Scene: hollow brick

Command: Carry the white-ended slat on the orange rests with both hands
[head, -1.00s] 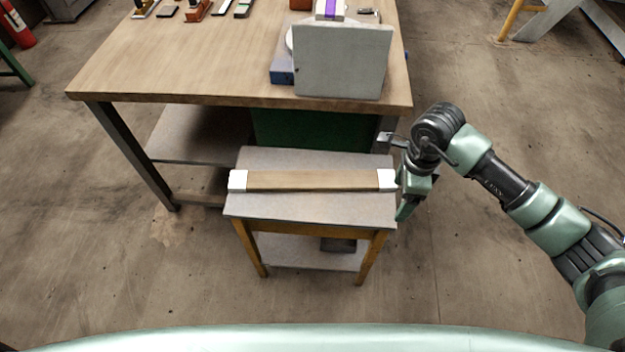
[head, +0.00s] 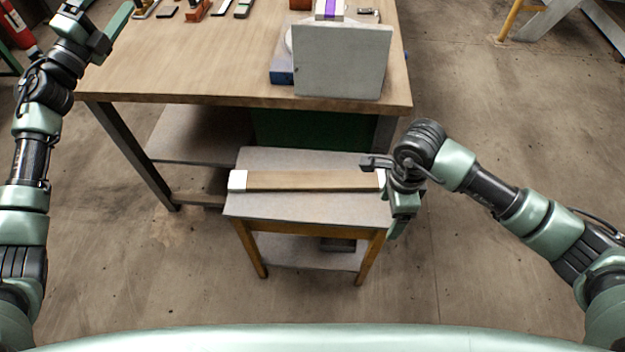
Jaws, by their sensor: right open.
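The slat (head: 300,180) is a long brown wooden bar with white ends. It lies flat, left to right, on a small grey-topped table (head: 300,212). Its left white end (head: 238,180) is in full view; the right one is partly hidden by my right gripper. My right gripper (head: 378,168) is open at the slat's right end; whether it touches the slat is unclear. My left gripper (head: 120,18) is at the upper left, over the workbench's left side, far from the slat; its jaw opening is unclear. I cannot clearly make out the orange rests.
A large wooden workbench (head: 200,70) stands behind the small table. On it are a grey upright panel (head: 342,62), a purple-striped block (head: 330,9) and several tools along the back. An orange-brown block (head: 300,4) is at the top edge. The floor in front is clear.

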